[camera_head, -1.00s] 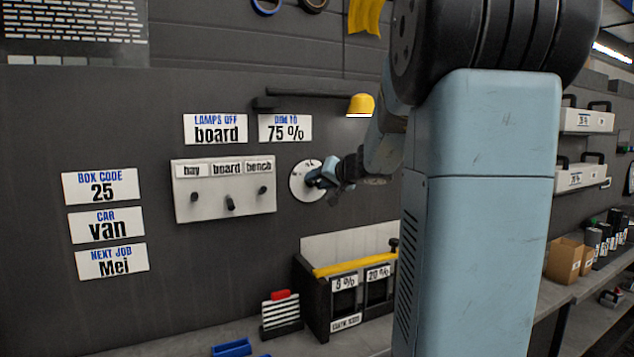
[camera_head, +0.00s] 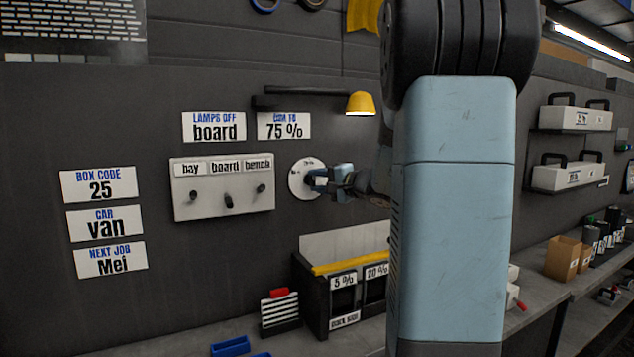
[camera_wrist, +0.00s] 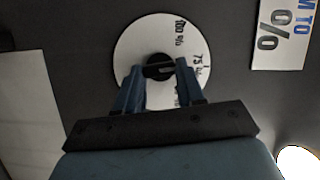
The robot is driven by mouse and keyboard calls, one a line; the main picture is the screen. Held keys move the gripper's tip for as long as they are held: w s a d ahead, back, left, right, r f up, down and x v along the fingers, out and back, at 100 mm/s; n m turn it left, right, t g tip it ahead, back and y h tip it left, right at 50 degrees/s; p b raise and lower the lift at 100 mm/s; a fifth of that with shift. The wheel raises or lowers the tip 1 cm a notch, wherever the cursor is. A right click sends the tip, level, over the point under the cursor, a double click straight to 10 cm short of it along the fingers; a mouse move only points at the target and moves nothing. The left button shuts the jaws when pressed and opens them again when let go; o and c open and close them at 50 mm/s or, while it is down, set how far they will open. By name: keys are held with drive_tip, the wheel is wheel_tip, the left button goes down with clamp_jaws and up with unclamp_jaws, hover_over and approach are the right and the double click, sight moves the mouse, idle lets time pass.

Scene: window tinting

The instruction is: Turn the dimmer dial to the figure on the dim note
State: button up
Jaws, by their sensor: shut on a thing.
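The dimmer dial is a white round plate (camera_head: 298,181) on the dark wall, with a small dark knob (camera_wrist: 159,66) at its centre. My gripper (camera_head: 314,181) is at the dial, its fingers shut on the knob. In the wrist view my gripper (camera_wrist: 160,72) has one blue finger on each side of the knob. The plate (camera_wrist: 130,48) shows "100 %" at its top and "75 %" at its right; lower marks are hidden by my fingers. A pointer on the knob is too unclear to read. The dim note (camera_head: 284,126) reads "DIM TO 75 %".
A switch panel (camera_head: 243,201) labelled bay, board and bench is left of the dial. A yellow lamp (camera_head: 360,103) on a dark arm hangs above right. Below stands a film rack (camera_head: 315,287) with a yellow bar. Several notes fill the wall at left.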

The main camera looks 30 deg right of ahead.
drive_tip(key=shift+d+f+m, duration=0.15)
drive_tip(key=shift+f+m, duration=0.15)
drive_tip(key=shift+m, duration=0.3)
drive_tip(key=o, duration=0.7)
drive_tip(key=shift+c, duration=0.2)
drive_tip(key=o, duration=0.4)
drive_tip(key=shift+r, duration=0.1)
drive_tip(key=shift+s, duration=0.1)
drive_tip(key=v, duration=1.3)
drive_tip(key=shift+s+d+f, duration=0.15)
drive_tip(key=shift+s+f, duration=0.15)
drive_tip(key=shift+f, duration=0.05)
